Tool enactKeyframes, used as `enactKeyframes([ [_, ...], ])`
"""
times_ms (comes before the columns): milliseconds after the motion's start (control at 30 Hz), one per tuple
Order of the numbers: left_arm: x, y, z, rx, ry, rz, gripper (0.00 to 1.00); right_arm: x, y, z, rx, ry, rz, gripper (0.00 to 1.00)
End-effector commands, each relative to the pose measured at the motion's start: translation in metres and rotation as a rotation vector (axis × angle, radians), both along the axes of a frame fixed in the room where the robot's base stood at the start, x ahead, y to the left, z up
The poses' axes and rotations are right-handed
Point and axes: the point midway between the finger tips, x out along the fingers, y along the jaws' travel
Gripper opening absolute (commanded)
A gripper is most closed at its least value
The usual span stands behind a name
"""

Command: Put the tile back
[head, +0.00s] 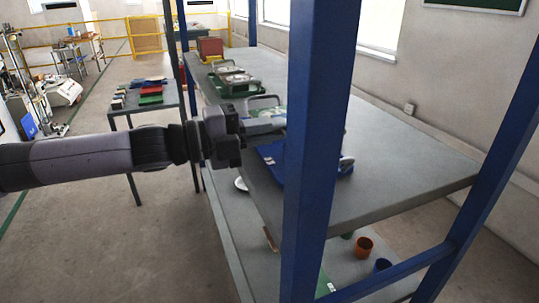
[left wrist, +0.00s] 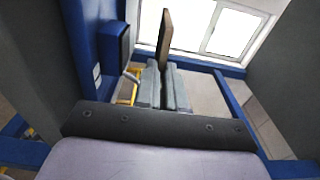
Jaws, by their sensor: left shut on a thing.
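My left gripper (head: 278,124) reaches in from the left over the near edge of the grey workbench (head: 405,165). In the left wrist view my left gripper (left wrist: 165,85) is shut on a thin brown tile (left wrist: 165,38), which stands up edge-on between the fingers. In the head view I cannot make out the tile; the blue post seems to hide the fingertips and what they hold. A blue case (head: 270,154) lies on the bench just below the gripper, partly behind the post. My right gripper is not in view.
The blue post (head: 318,110) stands close to the gripper. Green cases (head: 235,78) and a red box (head: 210,46) sit farther back on the bench. An orange cup (head: 364,247) and a blue cup (head: 383,265) stand on the lower shelf. The bench's right part is clear.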

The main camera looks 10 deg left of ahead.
Motion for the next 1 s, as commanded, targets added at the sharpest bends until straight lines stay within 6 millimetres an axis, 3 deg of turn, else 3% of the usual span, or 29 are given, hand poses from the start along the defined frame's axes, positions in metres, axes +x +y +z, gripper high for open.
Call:
enactKeyframes([
  [300, 0.000, 0.000, -0.037, -0.003, 0.002, -0.001, 0.00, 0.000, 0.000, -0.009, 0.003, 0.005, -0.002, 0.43],
  [733, 0.000, 0.000, -0.042, -0.003, -0.002, -0.001, 0.00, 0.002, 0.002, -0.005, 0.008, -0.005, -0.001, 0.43],
  [767, 0.000, 0.000, -0.042, -0.001, -0.001, 0.000, 0.19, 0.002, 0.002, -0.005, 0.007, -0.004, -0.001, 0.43],
  [1000, 0.000, 0.000, -0.043, 0.001, 0.002, 0.000, 0.20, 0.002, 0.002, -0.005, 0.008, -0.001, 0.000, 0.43],
])
